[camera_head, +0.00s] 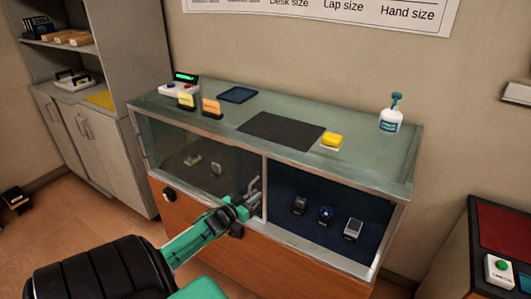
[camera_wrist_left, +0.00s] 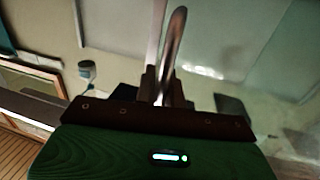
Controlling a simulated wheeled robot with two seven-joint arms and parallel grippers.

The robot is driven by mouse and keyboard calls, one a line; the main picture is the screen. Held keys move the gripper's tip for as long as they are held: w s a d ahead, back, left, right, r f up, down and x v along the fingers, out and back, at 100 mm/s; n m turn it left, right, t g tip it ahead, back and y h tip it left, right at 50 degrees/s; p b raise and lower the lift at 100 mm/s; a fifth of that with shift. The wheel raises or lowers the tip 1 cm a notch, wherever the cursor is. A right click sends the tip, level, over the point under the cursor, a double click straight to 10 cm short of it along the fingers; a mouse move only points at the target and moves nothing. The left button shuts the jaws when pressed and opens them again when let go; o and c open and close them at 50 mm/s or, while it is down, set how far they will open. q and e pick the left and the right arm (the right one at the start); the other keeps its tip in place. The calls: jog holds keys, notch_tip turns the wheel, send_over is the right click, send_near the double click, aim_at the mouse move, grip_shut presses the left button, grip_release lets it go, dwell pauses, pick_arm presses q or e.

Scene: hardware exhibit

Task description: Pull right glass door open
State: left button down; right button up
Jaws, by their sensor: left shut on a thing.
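The display case (camera_head: 308,160) has a two-part glass front with an upright metal frame near its middle. My left gripper (camera_head: 250,197) reaches in from the left and is shut on an upright metal door handle (camera_head: 254,184) just left of that middle frame. The handle also shows in the left wrist view (camera_wrist_left: 174,42), rising from between the fingers. The left half shows a dull glass pane (camera_head: 185,158). The right half (camera_head: 335,190) looks clear and dark blue inside; whether glass covers it, I cannot tell. My right gripper is not in view.
Several small devices stand in the right half, one a grey device (camera_head: 352,229). A red-topped stand (camera_head: 500,226) is at right. Open floor lies at left.

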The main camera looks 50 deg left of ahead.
pick_arm(q)
jog(key=shift+s+a+f, duration=0.1)
jog(key=shift+s+a, duration=0.05)
jog(key=shift+a, duration=0.3)
jog(key=c, duration=1.8)
grip_release()
jog(key=shift+o, duration=0.2)
jog(key=shift+s, duration=0.1)
